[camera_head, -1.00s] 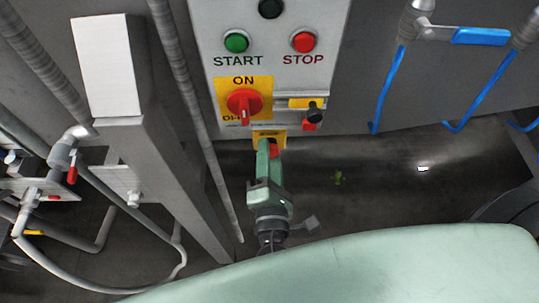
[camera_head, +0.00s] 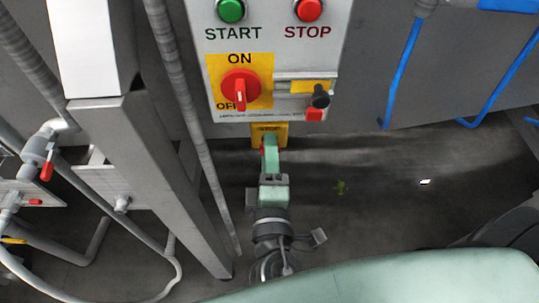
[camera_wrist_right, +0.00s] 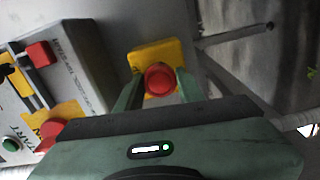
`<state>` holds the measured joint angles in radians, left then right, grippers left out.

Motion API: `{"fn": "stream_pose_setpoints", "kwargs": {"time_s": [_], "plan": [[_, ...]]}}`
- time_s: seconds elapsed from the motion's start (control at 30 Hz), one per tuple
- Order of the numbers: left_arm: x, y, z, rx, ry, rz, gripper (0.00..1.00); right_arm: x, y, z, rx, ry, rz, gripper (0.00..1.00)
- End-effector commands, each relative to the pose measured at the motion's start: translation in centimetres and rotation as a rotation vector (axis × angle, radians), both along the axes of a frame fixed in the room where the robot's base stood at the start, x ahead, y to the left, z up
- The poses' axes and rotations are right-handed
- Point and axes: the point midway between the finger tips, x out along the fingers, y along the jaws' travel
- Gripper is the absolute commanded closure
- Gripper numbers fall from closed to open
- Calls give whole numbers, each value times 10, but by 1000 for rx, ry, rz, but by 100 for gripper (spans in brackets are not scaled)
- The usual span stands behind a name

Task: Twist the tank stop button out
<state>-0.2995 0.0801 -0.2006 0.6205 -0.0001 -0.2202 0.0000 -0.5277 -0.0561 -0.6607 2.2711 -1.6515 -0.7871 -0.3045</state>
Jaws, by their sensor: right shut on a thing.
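The tank stop button (camera_wrist_right: 159,79) is a red mushroom head on a yellow plate, below the control panel. In the head view its yellow box (camera_head: 284,131) shows under the panel, and most of the red head is hidden behind my gripper. My right gripper (camera_head: 269,149) reaches up to it from below. In the right wrist view its two green fingers (camera_wrist_right: 157,88) stand on either side of the red head and are shut on it. My left gripper is not in view.
The control panel (camera_head: 339,70) above carries a green START button (camera_head: 231,10), a red STOP button (camera_head: 309,9) and a red ON/OFF rotary switch (camera_head: 241,88). A metal post (camera_head: 150,160) and pipes stand to the left. Blue-handled pipework (camera_head: 402,70) is at the right.

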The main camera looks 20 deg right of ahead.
Motion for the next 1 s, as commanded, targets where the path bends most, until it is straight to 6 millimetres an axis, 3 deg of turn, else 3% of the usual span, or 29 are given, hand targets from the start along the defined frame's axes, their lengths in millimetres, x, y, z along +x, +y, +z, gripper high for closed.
{"fn": "stream_pose_setpoints", "kwargs": {"time_s": [0.47,0.5,0.57,1.0], "plan": [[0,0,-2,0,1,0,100,0,0,0,16,-5,0,100],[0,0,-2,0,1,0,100,0,0,0,16,-5,0,57],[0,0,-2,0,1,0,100,0,0,0,16,-5,0,42],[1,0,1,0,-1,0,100,3,-1,1,14,-4,2,42]]}}
